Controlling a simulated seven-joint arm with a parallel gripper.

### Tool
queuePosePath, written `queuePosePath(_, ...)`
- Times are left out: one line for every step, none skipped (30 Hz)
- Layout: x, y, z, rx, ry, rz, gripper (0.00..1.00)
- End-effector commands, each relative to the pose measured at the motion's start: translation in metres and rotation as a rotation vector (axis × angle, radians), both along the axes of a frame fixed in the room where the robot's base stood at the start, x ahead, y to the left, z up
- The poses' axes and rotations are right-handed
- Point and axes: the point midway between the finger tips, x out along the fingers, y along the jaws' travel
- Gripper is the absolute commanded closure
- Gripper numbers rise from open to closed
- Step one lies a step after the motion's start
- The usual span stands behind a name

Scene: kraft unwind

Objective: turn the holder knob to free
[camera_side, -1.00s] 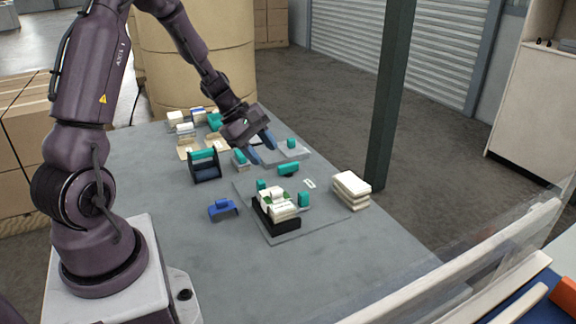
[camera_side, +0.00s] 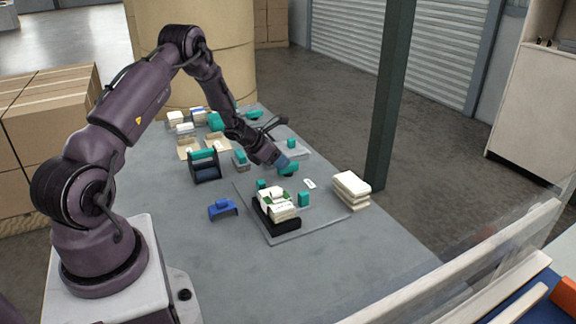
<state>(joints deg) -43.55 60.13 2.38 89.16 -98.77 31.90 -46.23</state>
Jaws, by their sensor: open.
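A white and green device in a black base (camera_side: 286,226) sits on the grey mat (camera_side: 325,216). A teal block (camera_side: 304,199) stands upright at its right, and a smaller teal piece (camera_side: 262,184) is behind it. I cannot tell which of these parts is the holder knob, and no knob position can be read.
A dark rack with a teal top (camera_side: 204,167) stands left of my gripper. A blue bracket (camera_side: 222,209) lies left of the mat. A white stack (camera_side: 351,189) is at the right, near a dark post (camera_side: 391,100). The front of the table (camera_side: 225,270) is clear.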

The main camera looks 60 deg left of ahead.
Motion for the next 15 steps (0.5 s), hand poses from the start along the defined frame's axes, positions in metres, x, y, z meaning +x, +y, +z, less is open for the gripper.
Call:
queuePosePath(0.007, -0.001, -0.008, -0.001, 0.001, -0.004, 0.55)
queuePosePath(0.011, -0.001, -0.012, 0.000, 0.000, -0.003, 0.55)
queuePosePath(0.015, -0.001, -0.016, -0.001, 0.001, -0.003, 0.55)
queuePosePath(0.018, 0.000, -0.019, 0.000, 0.000, -0.003, 0.55)
queuePosePath(0.021, 0.000, -0.022, 0.000, 0.001, -0.003, 0.55)
queuePosePath(0.024, 0.000, -0.024, 0.001, 0.000, -0.003, 0.55)
queuePosePath(0.026, 0.000, -0.026, 0.001, 0.001, -0.002, 0.55)
queuePosePath(0.028, 0.000, -0.028, 0.001, 0.001, -0.002, 0.55)
queuePosePath(0.029, 0.000, -0.030, 0.001, 0.001, -0.002, 0.55)
queuePosePath(0.030, 0.000, -0.030, 0.001, 0.001, -0.001, 0.55)
queuePosePath(0.031, 0.000, -0.031, 0.002, 0.000, -0.002, 0.55)
queuePosePath(0.032, 0.000, -0.031, 0.002, 0.000, -0.002, 0.55)
queuePosePath(0.032, 0.000, -0.032, 0.002, 0.000, -0.002, 0.55)
queuePosePath(0.032, 0.000, -0.032, 0.002, 0.000, -0.002, 0.55)
queuePosePath(0.032, 0.000, -0.032, 0.001, 0.000, -0.001, 0.55)
